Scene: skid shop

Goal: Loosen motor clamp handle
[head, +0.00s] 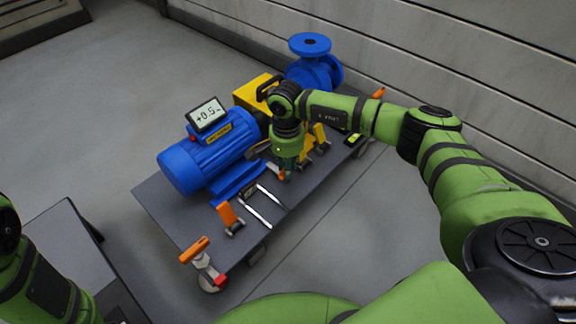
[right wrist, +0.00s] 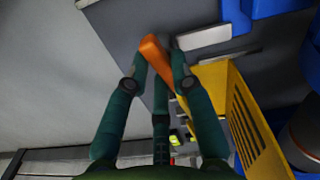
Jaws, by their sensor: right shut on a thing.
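The blue motor (head: 205,155) sits on the dark skid plate (head: 168,207), with a display reading about +0.5 on top. One orange clamp handle (head: 228,213) stands up at the motor's near side. My right gripper (head: 286,168) points down beside the yellow guard, over the skid's near edge. In the right wrist view its green fingers (right wrist: 156,62) are shut on another orange clamp handle (right wrist: 151,47). That handle is mostly hidden by the gripper in the head view. My left arm shows at the lower left; its gripper is out of view.
An orange-handled clamp (head: 195,249) stands at the skid's near left corner. A yellow guard (head: 256,92) and a blue pump (head: 313,72) stand beyond the motor. Two light bars (head: 258,207) lie on the plate. A ribbed wall (head: 460,60) runs behind.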

